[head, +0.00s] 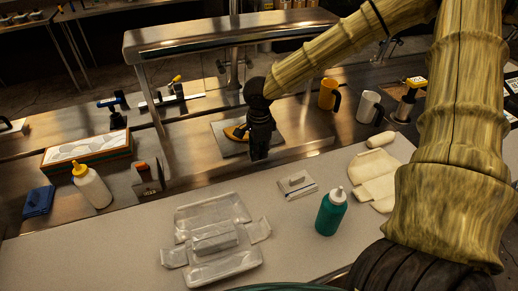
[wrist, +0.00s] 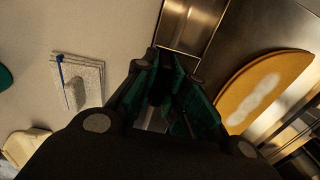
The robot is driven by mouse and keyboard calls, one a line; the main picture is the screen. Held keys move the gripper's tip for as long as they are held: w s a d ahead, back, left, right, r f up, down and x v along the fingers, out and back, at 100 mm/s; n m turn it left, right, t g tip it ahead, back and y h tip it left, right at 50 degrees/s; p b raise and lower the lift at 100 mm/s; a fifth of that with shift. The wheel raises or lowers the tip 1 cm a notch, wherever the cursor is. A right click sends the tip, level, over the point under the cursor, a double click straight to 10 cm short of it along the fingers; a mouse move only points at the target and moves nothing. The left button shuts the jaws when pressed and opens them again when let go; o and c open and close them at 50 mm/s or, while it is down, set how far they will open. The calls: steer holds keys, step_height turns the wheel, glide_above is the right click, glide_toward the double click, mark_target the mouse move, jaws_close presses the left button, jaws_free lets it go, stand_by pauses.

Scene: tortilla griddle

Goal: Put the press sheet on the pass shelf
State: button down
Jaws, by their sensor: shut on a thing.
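My gripper (head: 260,150) hangs over the steel worktop behind the pale counter, pointing down. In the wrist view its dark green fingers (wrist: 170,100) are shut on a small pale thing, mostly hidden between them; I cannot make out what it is. The raised steel shelf (head: 190,40), likely the pass shelf, stands behind my gripper on posts. Its visible top is bare.
An orange disc (head: 234,132) lies by a grey square (head: 228,147) beside my gripper. A yellow mug (head: 327,94) and white mug (head: 368,106) stand right.

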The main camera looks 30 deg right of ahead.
steer(key=c, duration=1.5)
jaws_free()
steer(key=shift+o, duration=0.2)
step_height(320, 180, up, 12)
steer(key=b, duration=0.2)
steer(key=shift+s, duration=0.15)
steer(key=shift+r, duration=0.1)
